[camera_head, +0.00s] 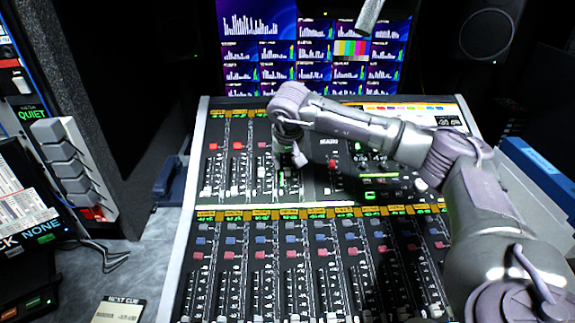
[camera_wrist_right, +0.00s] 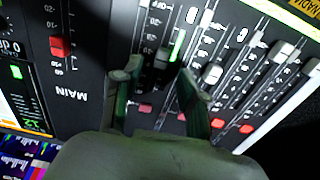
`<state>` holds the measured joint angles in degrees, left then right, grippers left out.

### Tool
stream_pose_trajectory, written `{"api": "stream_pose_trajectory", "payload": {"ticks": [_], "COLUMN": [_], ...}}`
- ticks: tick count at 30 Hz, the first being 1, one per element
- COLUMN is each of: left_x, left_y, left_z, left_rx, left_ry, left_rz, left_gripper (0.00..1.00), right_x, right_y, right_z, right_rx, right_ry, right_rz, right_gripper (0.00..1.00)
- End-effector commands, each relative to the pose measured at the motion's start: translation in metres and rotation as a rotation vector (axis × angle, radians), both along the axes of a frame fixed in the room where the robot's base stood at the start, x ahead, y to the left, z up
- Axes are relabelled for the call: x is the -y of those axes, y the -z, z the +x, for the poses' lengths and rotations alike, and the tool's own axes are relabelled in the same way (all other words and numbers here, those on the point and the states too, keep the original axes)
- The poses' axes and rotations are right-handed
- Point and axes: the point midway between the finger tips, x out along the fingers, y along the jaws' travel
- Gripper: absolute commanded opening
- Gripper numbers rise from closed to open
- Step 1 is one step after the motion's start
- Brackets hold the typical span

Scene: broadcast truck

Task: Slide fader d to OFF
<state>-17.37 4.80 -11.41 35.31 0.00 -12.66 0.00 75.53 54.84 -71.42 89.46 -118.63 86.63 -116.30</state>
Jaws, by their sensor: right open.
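The upper section of the mixing console (camera_head: 330,202) holds a short row of faders. My right gripper (camera_head: 291,166) is over the rightmost column of that row, and its arm comes in from the right. In the right wrist view the gripper (camera_wrist_right: 158,80) is open, with its two green-sided fingers apart. A dark fader cap (camera_wrist_right: 161,59) shows between and just beyond the fingertips, beside a lit green strip. I cannot see contact with the cap. The letter on this fader is not readable, so I cannot confirm it is fader d. My left gripper is not in view.
Neighbouring fader caps (camera_wrist_right: 212,73) stand close on one side, and the red MAIN fader cap (camera_wrist_right: 57,47) is on the other. A lower bank of faders (camera_head: 290,275) lies nearer. A monitor wall (camera_head: 310,45) stands behind, and a microphone (camera_head: 369,15) hangs above.

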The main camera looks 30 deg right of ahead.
Motion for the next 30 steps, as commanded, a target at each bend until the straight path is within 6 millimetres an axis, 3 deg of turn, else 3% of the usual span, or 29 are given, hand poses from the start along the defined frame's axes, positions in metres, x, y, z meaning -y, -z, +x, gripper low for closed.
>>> {"api": "stream_pose_trajectory", "payload": {"ticks": [7, 17, 25, 30], "left_x": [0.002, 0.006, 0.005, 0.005], "left_y": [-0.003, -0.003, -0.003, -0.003], "left_z": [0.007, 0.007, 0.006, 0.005], "left_rx": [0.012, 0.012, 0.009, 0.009], "left_ry": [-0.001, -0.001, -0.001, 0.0], "left_rz": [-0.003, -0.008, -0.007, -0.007], "left_gripper": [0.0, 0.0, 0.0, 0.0], "right_x": [0.006, 0.006, 0.006, 0.006], "right_y": [0.026, 0.03, 0.029, 0.029], "right_z": [0.009, 0.01, 0.01, 0.01], "right_rx": [0.0, 0.0, 0.001, 0.001], "right_ry": [0.001, 0.0, 0.001, 0.001], "right_rz": [0.002, 0.001, 0.001, 0.001], "right_gripper": [0.42, 0.42, 0.0, 0.0]}}
